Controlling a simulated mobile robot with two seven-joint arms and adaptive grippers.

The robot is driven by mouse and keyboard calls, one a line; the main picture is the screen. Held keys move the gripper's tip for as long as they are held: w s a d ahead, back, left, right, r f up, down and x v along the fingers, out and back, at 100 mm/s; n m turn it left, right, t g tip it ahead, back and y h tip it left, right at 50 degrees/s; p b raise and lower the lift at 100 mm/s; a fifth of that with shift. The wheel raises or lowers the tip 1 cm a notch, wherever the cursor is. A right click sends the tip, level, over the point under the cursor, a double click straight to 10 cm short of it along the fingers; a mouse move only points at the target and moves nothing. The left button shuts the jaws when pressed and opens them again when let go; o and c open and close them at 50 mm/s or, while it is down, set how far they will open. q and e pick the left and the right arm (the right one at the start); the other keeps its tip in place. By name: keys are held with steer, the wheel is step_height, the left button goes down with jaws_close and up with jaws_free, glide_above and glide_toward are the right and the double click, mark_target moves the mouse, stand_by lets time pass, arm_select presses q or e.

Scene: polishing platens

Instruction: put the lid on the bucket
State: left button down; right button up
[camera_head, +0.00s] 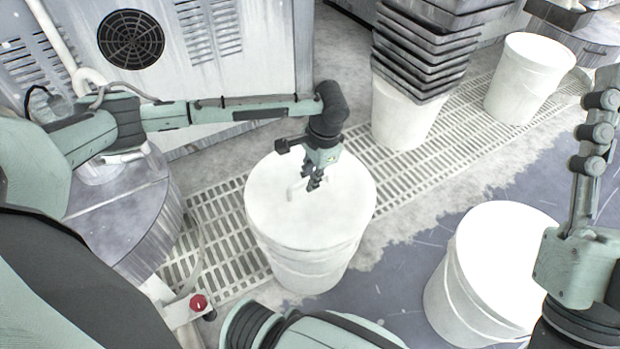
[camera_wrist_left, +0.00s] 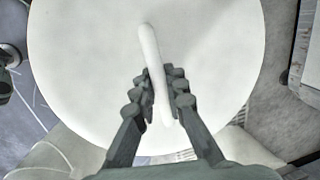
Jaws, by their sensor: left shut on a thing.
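A white round lid (camera_head: 340,203) with a bar handle (camera_head: 294,191) lies over the top of a white bucket (camera_head: 308,262) in the middle of the head view. Its edge lines up closely with the bucket's rim; I cannot tell whether it is fully seated. My left gripper (camera_head: 314,184) reaches down from above and is shut on the handle. In the left wrist view the fingers (camera_wrist_left: 159,92) close on both sides of the white handle (camera_wrist_left: 149,45), with the lid (camera_wrist_left: 80,70) below. My right gripper (camera_head: 594,132) shows partly at the right edge; its jaw opening is unclear.
Another white bucket (camera_head: 447,303) stands at the right front. Dark stacked trays (camera_head: 418,50) sit on a white bucket (camera_head: 400,115) behind, and another white bucket (camera_head: 522,85) stands farther right. A metal drum (camera_head: 125,220) is at left. A grey machine (camera_head: 200,55) stands behind.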

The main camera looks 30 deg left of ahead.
arm_select(q)
steer(key=shift+f, duration=0.2)
stand_by(0.5)
steer(key=c, duration=1.5)
jaws_free()
